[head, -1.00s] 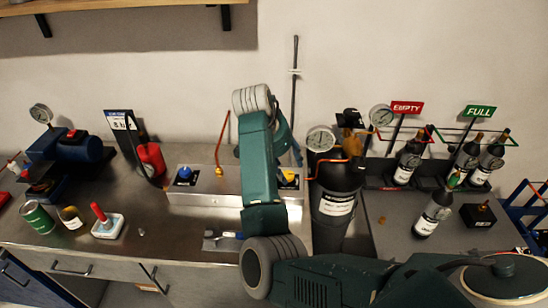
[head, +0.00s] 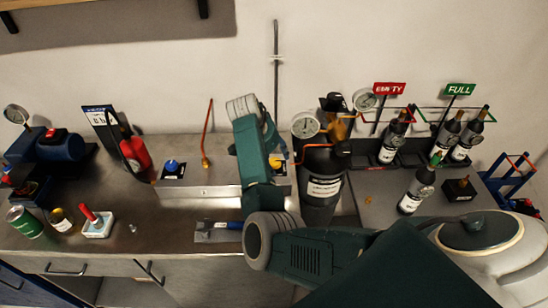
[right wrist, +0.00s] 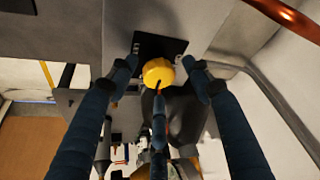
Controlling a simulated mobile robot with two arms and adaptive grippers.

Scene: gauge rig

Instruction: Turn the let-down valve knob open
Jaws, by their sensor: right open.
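A round yellow knob (right wrist: 158,72) sits on a black plate on the grey panel in the right wrist view. My right gripper (right wrist: 162,82) is open. Its blue fingers stand on both sides of the knob, with a third finger below it, and contact cannot be told. In the head view a sliver of yellow knob (head: 276,161) shows at the right end of the metal panel box (head: 200,192), mostly behind my right arm, which also hides the gripper there. A blue knob (head: 171,166) is at the box's left. My left gripper is not in view.
A dark cylinder (head: 320,187) with a pressure gauge (head: 305,125) stands right of the box. A red extinguisher-like bottle (head: 136,153) stands left of it. Several bottles stand in racks farther right. A copper tube (right wrist: 290,18) crosses the wrist view's upper right corner.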

